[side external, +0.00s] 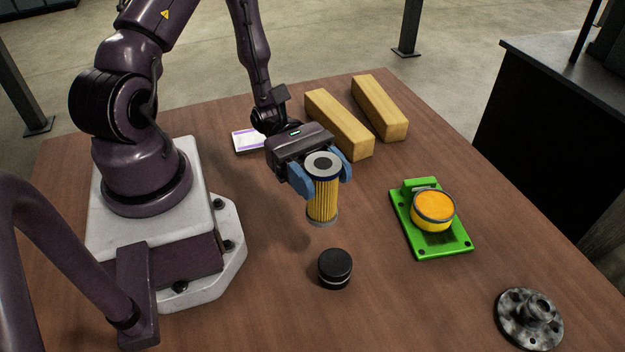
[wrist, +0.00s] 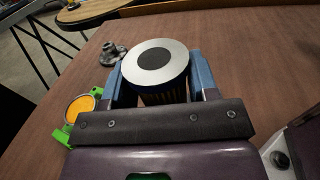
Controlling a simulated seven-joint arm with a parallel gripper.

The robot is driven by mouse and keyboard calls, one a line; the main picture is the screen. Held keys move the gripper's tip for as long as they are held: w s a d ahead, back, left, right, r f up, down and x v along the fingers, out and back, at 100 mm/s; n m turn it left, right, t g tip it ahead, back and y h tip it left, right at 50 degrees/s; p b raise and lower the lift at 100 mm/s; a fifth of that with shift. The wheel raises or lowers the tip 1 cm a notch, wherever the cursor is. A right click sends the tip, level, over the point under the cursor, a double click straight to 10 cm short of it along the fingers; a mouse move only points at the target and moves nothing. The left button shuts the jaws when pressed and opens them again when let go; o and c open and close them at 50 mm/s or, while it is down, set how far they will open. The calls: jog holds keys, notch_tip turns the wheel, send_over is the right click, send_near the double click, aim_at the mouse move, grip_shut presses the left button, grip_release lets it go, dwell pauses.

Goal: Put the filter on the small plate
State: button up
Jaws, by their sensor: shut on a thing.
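The filter (side external: 322,200) is a yellow pleated cylinder with a grey ring cap and dark centre. My gripper (side external: 322,178) is shut on its upper part, with a blue finger on each side. It hangs upright, seemingly above the table. In the wrist view the filter's round end (wrist: 154,62) shows between the fingers and hides what lies behind it. A small green plate (side external: 456,246) lies on the table to the right of the filter, bearing a round yellow-orange part (side external: 434,209). The green plate's edge also shows at left in the wrist view (wrist: 62,135).
A short black cylinder (side external: 335,268) stands on the table in front of the filter. A grey metal flange (side external: 529,320) lies at front right. Two wooden blocks (side external: 338,122) lie behind, and a white-and-purple card (side external: 249,140) lies at back left. Bare table (side external: 420,310) separates the cylinder and flange.

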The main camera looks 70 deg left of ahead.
jog(key=shift+s+d+r+m+g, duration=0.15)
jog(key=shift+s+m+g, duration=0.25)
jog(key=shift+g, duration=0.2)
jog(key=s+a+f+m+g+y, duration=0.1)
jog(key=s+m+g+y, duration=0.2)
jog(key=s+m+g, duration=0.7)
jog(key=s+a+m+g+y, duration=0.2)
jog(key=a+m+g+y, duration=0.5)
jog(key=a+g+y, duration=0.35)
jog(key=w+a+m+t+y, duration=0.4)
jog(key=a+m+t+y, duration=0.3)
jog(key=a+m+y, duration=0.3)
jog(key=w+a+m+t+y, duration=0.5)
jog(key=a+m+t+y, duration=0.3)
jog(key=a+y, duration=0.45)
jog(key=shift+h, duration=0.4)
jog(key=shift+f, duration=3.6)
jog(key=shift+f, duration=0.2)
jog(key=o, duration=1)
